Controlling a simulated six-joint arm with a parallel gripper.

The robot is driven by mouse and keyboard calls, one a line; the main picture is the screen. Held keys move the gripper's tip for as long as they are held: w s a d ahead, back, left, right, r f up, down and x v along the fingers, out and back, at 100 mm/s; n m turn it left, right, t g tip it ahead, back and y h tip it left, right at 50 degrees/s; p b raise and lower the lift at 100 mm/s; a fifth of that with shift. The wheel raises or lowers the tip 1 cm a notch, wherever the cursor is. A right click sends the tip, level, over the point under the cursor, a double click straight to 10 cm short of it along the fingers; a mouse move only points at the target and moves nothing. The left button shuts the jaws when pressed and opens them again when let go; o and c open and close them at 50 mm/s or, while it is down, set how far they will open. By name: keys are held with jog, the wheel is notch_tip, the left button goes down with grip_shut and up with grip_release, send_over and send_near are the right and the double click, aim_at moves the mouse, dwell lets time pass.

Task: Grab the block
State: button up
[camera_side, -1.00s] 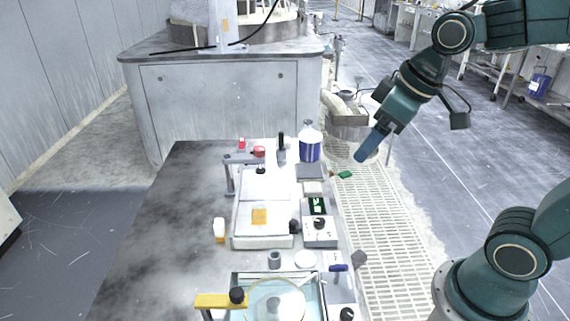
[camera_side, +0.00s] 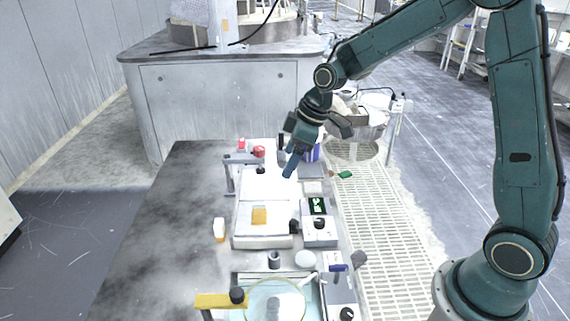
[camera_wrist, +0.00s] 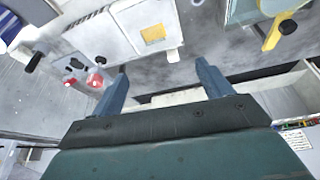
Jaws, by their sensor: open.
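In the wrist view a yellow square patch (camera_wrist: 153,33) shows on a white surface, beyond my fingertips. A smaller white and orange block (camera_side: 219,229) stands on the bench left of the tray. My gripper (camera_side: 290,168) hangs above the back of the bench, behind and right of the yellow block and apart from it. In the wrist view my gripper (camera_wrist: 162,70) has its two blue fingers apart with nothing between them.
A blue-and-white bottle (camera_side: 313,150) stands at the back, partly behind my gripper. A control box with a dark knob (camera_side: 320,232) is right of the tray. A round basin (camera_side: 275,300) and a yellow bar (camera_side: 220,300) are at the front. The bench's left side is clear.

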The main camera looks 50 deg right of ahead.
jog(key=n, duration=0.1)
send_near(259, 211)
jog(key=shift+w+a+f+y, duration=0.15)
jog(key=shift+a+f, duration=0.05)
jog(key=shift+f, duration=0.5)
jog(key=shift+w+a+f+y, duration=0.15)
jog(key=shift+w+f, duration=0.05)
jog(key=shift+f, duration=0.7)
jog(key=shift+w, duration=0.1)
jog(key=shift+x, duration=2.55)
jog(key=shift+d, duration=0.1)
jog(key=shift+c, duration=0.5)
jog(key=c, duration=1)
